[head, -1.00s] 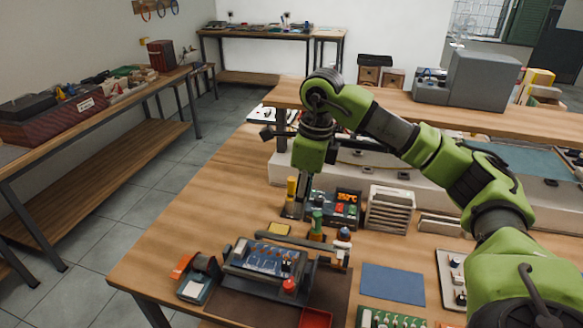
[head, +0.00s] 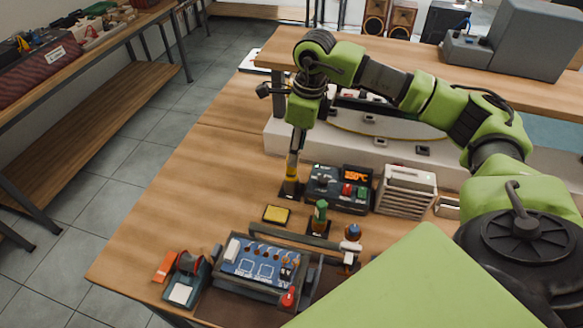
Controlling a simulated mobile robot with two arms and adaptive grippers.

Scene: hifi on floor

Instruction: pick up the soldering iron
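The soldering iron (head: 292,166), with a yellow part, stands upright in a dark stand (head: 289,191) left of the soldering station. The station (head: 340,188) is a dark box with a lit orange temperature display and coloured knobs. My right gripper (head: 296,138) points down from above, at the top of the iron, and overlaps it in the view. Its fingers are small and partly hidden, so I cannot tell whether they are closed or touching the iron. My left gripper is out of view.
A yellow sponge (head: 276,214), a green-topped holder (head: 319,217) and a circuit board in a holder (head: 260,260) stand in front. A ribbed grey box (head: 404,190) is right of the station. A raised shelf (head: 420,80) runs behind. Bare wood lies to the left.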

